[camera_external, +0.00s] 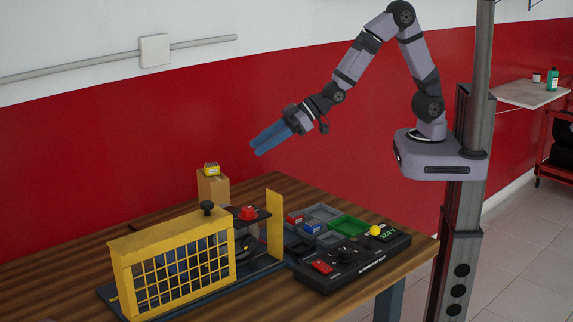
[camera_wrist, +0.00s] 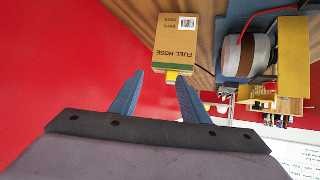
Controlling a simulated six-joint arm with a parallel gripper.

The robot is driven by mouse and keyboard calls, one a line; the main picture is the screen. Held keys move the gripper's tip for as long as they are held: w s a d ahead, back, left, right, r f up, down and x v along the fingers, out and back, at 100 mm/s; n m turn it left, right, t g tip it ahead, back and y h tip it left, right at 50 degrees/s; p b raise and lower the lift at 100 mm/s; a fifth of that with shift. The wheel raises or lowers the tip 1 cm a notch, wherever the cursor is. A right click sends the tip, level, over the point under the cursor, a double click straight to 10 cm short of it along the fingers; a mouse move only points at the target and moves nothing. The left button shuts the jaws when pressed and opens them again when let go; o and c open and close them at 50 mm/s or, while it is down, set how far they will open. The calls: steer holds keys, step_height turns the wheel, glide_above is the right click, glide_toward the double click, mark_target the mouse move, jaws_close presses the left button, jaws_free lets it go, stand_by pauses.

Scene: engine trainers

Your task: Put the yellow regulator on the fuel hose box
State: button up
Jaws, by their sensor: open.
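The fuel hose box (camera_external: 213,188) is a brown carton standing upright at the back of the table; its printed label shows in the wrist view (camera_wrist: 176,45). The yellow regulator (camera_external: 211,169), small with a dark ribbed part, rests on top of the box. In the wrist view a bit of the yellow regulator (camera_wrist: 172,76) shows at the box's near edge. My gripper (camera_external: 255,148) is open and empty, in the air above and to the right of the box. In the wrist view its blue fingers (camera_wrist: 160,78) stand apart, with the regulator between and beyond their tips.
A yellow mesh guard (camera_external: 180,262) and the engine trainer stand in front of the box. Grey and green trays (camera_external: 348,226) hold small red and blue parts. A black console (camera_external: 350,262) with a yellow knob lies at the table's right. The table's left part is clear.

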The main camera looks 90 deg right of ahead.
steer(key=s+d+f+m+g+h, duration=0.1)
steer(key=s+d+f+g+h, duration=0.15)
steer(key=s+d, duration=0.35)
steer(key=s+d+f+m+g+h, duration=0.1)
steer(key=s+d+f+g, duration=0.35)
steer(key=s, duration=0.35)
steer(key=s+d+m+g, duration=0.1)
steer(key=s+d+g, duration=0.2)
steer(key=s, duration=1.1)
steer(key=shift+d+m+g, duration=0.35)
steer(key=shift+m+g, duration=0.05)
steer(key=shift+g, duration=0.1)
